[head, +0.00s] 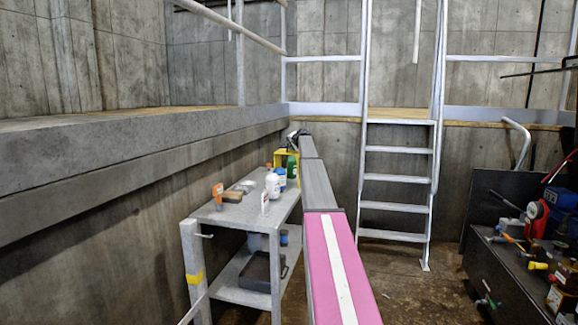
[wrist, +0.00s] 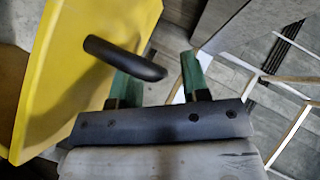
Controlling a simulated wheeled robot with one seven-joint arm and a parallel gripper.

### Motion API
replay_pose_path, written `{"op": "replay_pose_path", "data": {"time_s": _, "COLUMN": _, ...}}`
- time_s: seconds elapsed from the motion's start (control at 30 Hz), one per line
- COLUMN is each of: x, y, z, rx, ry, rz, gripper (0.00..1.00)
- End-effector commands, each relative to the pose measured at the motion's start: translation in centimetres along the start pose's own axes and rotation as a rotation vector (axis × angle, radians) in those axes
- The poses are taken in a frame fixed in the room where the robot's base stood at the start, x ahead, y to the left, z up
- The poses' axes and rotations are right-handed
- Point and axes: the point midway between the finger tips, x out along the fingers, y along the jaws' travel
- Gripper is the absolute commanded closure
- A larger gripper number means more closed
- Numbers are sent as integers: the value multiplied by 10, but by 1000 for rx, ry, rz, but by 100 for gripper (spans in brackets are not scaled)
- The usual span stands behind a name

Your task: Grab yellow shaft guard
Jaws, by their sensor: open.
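The yellow shaft guard (wrist: 85,55) fills the left of the wrist view as a large yellow panel with a dark bar-shaped handle (wrist: 125,58). In the head view the guard (head: 279,157) is a small yellow piece at the far end of the grey shelf unit. My gripper (wrist: 158,80) has two green fingers spread apart with nothing held between them. The handle crosses in front of the left finger in the picture, and its free end points into the gap; whether it touches is not clear. In the head view my arm partly hides the guard and gripper (head: 297,138).
The grey shelf unit (head: 235,212) carries white bottles (head: 272,186), an orange-handled tool (head: 218,194) and a brush-like block (head: 232,196). A concrete wall and ledge (head: 110,150) run along the left. A metal ladder (head: 395,205) stands behind. A dark bench with tools (head: 520,260) is at right.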

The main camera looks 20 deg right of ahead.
Motion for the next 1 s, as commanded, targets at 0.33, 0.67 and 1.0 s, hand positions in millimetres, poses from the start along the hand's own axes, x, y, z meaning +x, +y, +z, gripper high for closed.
{"op": "replay_pose_path", "data": {"time_s": 0.33, "x": 0, "y": 0, "z": 1, "rx": 0, "ry": 0, "rz": 0, "gripper": 100}}
{"op": "replay_pose_path", "data": {"time_s": 0.67, "x": 0, "y": 0, "z": 1, "rx": -1, "ry": -1, "rz": 0, "gripper": 100}}
{"op": "replay_pose_path", "data": {"time_s": 1.0, "x": 0, "y": 0, "z": 1, "rx": -2, "ry": -1, "rz": 1, "gripper": 100}}
